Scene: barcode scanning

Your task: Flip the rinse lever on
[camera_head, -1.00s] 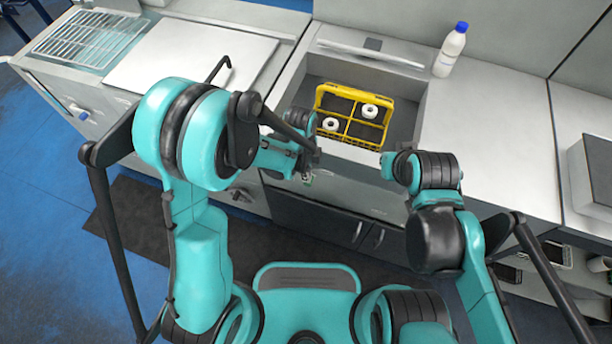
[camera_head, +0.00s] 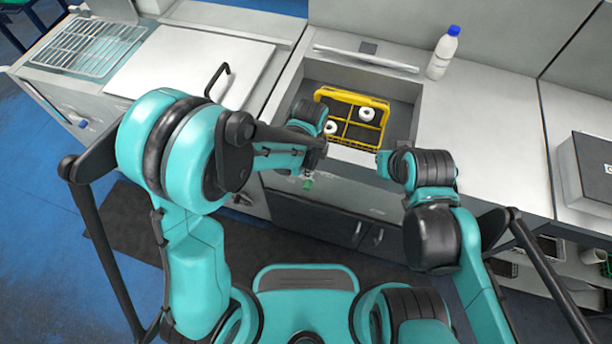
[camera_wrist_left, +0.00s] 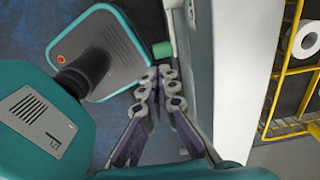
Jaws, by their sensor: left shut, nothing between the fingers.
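A small green cylinder (camera_wrist_left: 163,49) sits by the grey counter front in the left wrist view; it may be the rinse lever's grip, but I cannot tell for sure. It also shows as a small green spot below the sink edge in the head view (camera_head: 307,183). My left gripper (camera_wrist_left: 158,76) is shut and empty, its fingertips just short of the green cylinder; I cannot tell whether they touch it. In the head view, my left arm hides most of that gripper.
A yellow crate (camera_head: 383,103) with two white ring-shaped items stands in the sink (camera_head: 405,120). A blue-capped white bottle (camera_head: 442,56) stands on the counter behind. A black bent handle (camera_head: 216,74) rises left of the sink. The counter right of the sink is mostly clear.

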